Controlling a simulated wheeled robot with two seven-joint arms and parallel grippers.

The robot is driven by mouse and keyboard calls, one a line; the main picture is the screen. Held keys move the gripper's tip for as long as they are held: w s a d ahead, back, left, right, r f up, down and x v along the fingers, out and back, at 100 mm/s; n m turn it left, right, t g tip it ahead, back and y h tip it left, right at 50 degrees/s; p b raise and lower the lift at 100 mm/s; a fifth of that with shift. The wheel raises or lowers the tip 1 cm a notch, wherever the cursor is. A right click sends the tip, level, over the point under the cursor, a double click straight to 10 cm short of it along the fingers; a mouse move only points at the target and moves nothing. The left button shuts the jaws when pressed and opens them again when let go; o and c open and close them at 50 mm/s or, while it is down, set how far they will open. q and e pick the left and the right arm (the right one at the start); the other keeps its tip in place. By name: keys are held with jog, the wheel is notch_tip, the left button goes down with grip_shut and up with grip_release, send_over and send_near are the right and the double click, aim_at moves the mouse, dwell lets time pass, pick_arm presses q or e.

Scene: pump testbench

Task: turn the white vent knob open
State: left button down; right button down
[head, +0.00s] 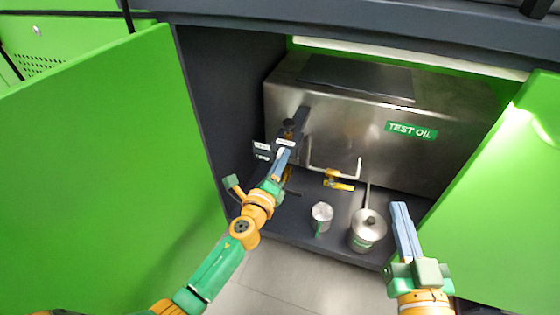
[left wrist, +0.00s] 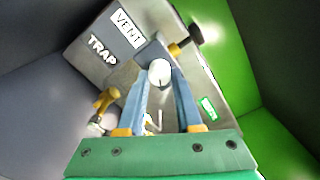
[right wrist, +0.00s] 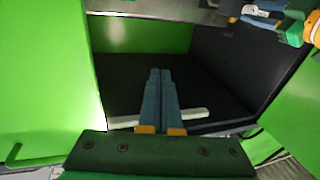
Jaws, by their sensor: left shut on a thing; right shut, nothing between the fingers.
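The round white vent knob (left wrist: 159,72) sits between the fingertips of my left gripper (head: 284,156), which is shut on it. In the left wrist view the two blue fingers touch the knob from either side, and its face points toward the camera. A white VENT label (left wrist: 126,28) and a TRAP label (left wrist: 102,47) lie to the upper left of the knob. In the head view the knob is mostly hidden by the gripper. My right gripper (head: 399,206) is shut and empty, in front of the cabinet's right side; its closed fingers also show in the right wrist view (right wrist: 160,72).
A steel tank with a TEST OIL label (head: 411,131) fills the back of the cabinet. Green doors (head: 100,165) flank the opening. A black knob (left wrist: 196,34) is beside the vent.

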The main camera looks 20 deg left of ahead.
pick_arm(q)
jog(key=shift+f, duration=0.1)
pick_arm(e)
jog(key=shift+r, duration=0.1)
pick_arm(q)
jog(key=c, duration=0.6)
grip_release()
pick_arm(e)
jog(key=shift+r, duration=0.1)
pick_arm(q)
jog(key=shift+s, duration=0.15)
jog(key=s, duration=0.7)
jog(key=shift+a+p, duration=0.1)
jog(key=shift+p, duration=0.25)
pick_arm(e)
jog(key=f+g, duration=0.1)
jog(key=f, duration=0.2)
jog(key=f+g, duration=0.1)
jog(key=shift+s+d+f+g+h, duration=0.2)
jog(key=shift+d+f+g+h, duration=0.1)
jog(key=shift+d+f+h, duration=0.1)
